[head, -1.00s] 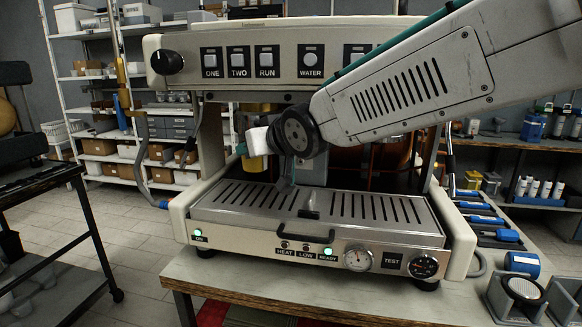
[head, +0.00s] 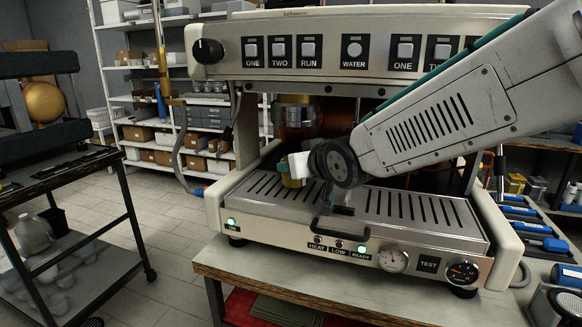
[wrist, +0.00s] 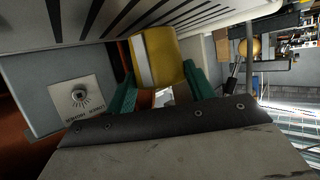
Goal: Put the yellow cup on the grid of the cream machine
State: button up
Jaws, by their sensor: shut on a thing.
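The yellow cup (wrist: 160,58) is between the two teal fingers of my gripper (wrist: 160,78) in the wrist view. My gripper is shut on it. The grid's slots also show at the top of the wrist view (wrist: 85,20).
A black handle (head: 334,231) sits at the grid's front edge. A dark cart (head: 128,200) stands at the left. Blue-handled tools (head: 520,228) lie at the right.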

jog(key=shift+w+d+f, duration=0.3)
jog(key=shift+w+d, duration=0.05)
jog(key=shift+w, duration=0.15)
jog(key=shift+s+a, duration=0.2)
jog(key=shift+a, duration=0.25)
jog(key=shift+w+d+f, duration=0.1)
jog(key=shift+d, duration=0.1)
jog(key=o, duration=1)
jog(key=shift+f, duration=0.1)
jog(key=shift+o, duration=0.2)
jog(key=shift+s+d+r, duration=0.15)
jog(key=shift+s+r, duration=0.1)
jog(key=shift+r, duration=0.1)
jog(key=v, duration=1.1)
jog(key=shift+s+d, duration=0.15)
